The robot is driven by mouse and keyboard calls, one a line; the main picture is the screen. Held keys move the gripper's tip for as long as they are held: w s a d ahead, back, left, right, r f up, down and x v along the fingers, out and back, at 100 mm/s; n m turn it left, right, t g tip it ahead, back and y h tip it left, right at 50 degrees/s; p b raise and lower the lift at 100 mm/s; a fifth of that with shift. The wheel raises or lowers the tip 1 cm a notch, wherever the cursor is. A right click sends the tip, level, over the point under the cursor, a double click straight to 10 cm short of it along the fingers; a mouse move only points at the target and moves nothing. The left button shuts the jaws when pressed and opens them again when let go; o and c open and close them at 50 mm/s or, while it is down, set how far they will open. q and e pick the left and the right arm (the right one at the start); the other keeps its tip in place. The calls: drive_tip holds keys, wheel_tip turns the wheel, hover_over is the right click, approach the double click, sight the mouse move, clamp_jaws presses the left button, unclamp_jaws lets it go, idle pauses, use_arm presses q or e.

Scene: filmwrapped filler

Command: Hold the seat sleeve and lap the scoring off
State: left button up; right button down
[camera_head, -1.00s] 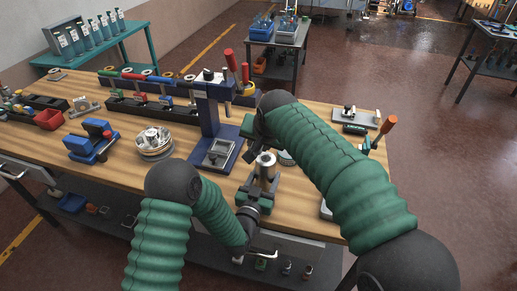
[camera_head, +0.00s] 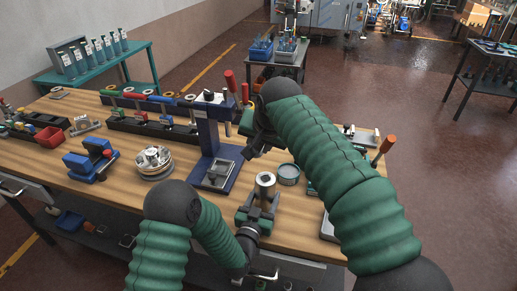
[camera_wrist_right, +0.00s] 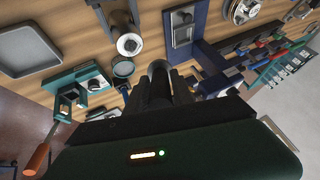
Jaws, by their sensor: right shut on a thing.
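The seat sleeve (camera_head: 265,186) is a short bright steel cylinder, standing upright with its open bore facing up. My left gripper (camera_head: 259,212) is closed around its lower part, in front of the bench's middle. In the right wrist view the sleeve (camera_wrist_right: 130,45) shows its dark bore. My right gripper (camera_head: 251,148) is above and behind the sleeve, apart from it. In the right wrist view my right gripper (camera_wrist_right: 162,92) is shut on a dark round-ended tool (camera_wrist_right: 160,72). Its far end is hidden, and scoring is too small to see.
A blue press (camera_head: 212,150) stands just left of my right gripper. A round tin (camera_head: 289,173) sits right of the sleeve. A metal flanged part (camera_head: 154,160) and a blue vise (camera_head: 91,161) are farther left. Bare wood (camera_head: 125,192) lies along the front edge.

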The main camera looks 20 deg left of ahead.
drive_tip(key=shift+a+f, duration=0.2)
drive_tip(key=shift+f, duration=0.05)
drive_tip(key=n, duration=0.1)
drive_tip(key=r+n, duration=0.1)
drive_tip(key=shift+a+n, duration=0.15)
drive_tip(key=shift+n, duration=0.25)
drive_tip(key=r+n, duration=0.1)
drive_tip(key=n, duration=0.3)
drive_tip(key=shift+r, duration=0.4)
drive_tip(key=shift+w+r+n, duration=0.1)
drive_tip(key=shift+r+n, duration=0.2)
drive_tip(key=shift+n, duration=0.8)
drive_tip(key=shift+d+f, duration=0.15)
drive_tip(key=shift+f, duration=1.05)
drive_tip(key=shift+d+f, duration=0.1)
drive_tip(key=shift+f, duration=1.05)
drive_tip(key=shift+w, duration=0.1)
drive_tip(key=n, duration=0.1)
drive_tip(key=n+y, duration=0.1)
drive_tip(key=shift+w+f+n+g, duration=0.1)
drive_tip(key=shift+w+n+g, duration=0.15)
drive_tip(key=shift+n+g, duration=0.05)
drive_tip(key=shift+a+n+g+y, duration=0.1)
drive_tip(key=shift+n+g+y, duration=0.55)
drive_tip(key=shift+n, duration=0.45)
drive_tip(key=n, duration=0.1)
drive_tip(key=n+g, duration=0.1)
drive_tip(key=n+g+y, duration=0.1)
drive_tip(key=n, duration=0.1)
drive_tip(key=shift+s+r, duration=0.35)
